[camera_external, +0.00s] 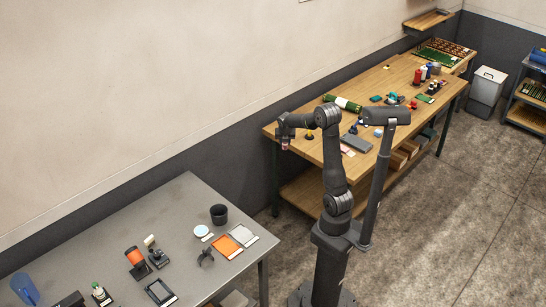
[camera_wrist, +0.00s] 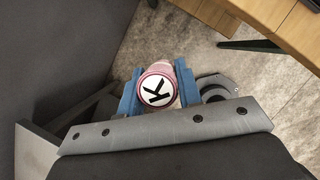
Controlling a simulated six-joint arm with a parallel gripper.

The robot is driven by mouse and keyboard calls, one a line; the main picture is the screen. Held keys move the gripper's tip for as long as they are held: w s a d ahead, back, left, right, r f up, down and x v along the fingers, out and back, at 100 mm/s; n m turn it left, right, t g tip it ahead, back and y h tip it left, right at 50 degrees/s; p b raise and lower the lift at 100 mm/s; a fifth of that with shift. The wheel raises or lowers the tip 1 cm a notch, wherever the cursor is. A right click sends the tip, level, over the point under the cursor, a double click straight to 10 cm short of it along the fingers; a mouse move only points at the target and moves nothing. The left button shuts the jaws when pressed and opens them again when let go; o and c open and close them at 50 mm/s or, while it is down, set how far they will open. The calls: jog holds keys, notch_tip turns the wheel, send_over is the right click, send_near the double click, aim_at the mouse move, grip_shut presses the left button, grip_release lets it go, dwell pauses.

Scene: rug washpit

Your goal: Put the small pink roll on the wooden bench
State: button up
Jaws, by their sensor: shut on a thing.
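The small pink roll (camera_wrist: 158,86) has a round white end marked with a black K. My gripper (camera_wrist: 158,90) is shut on it, with a blue finger on each side. In the external view my gripper (camera_external: 284,145) hangs at the left end of the wooden bench (camera_external: 400,72), and only a small pinkish bit of the roll shows below it. In the wrist view, floor lies beneath the roll and the bench (camera_wrist: 284,20) is at the top right, apart from the roll.
A green and white roll (camera_external: 342,103), a grey flat case (camera_external: 356,142) and several small items lie on the bench. A grey metal table (camera_external: 178,208) with tools stands at front left. The wall is close behind. The bench's middle back has bare wood.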

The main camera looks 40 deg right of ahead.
jog(key=s+d+m+g+h, duration=0.15)
jog(key=s+d+m, duration=0.35)
jog(key=s+d, duration=1.3)
jog(key=s+d+m+g, duration=0.1)
jog(key=s+d+m, duration=0.25)
jog(key=s, duration=0.55)
jog(key=s+d+m+g, duration=0.2)
jog(key=s+d, duration=0.3)
jog(key=s, duration=0.5)
send_over(346, 163)
jog(key=shift+t, duration=0.25)
jog(key=f, duration=0.7)
jog(key=shift+w, duration=0.25)
jog(key=shift+f, duration=2.05)
jog(key=shift+f, duration=0.2)
jog(key=o, duration=1)
jog(key=shift+c, duration=0.2)
jog(key=shift+r, duration=0.1)
jog(key=v, duration=1.2)
jog(key=shift+d+r, duration=0.2)
jog(key=shift+d, duration=0.05)
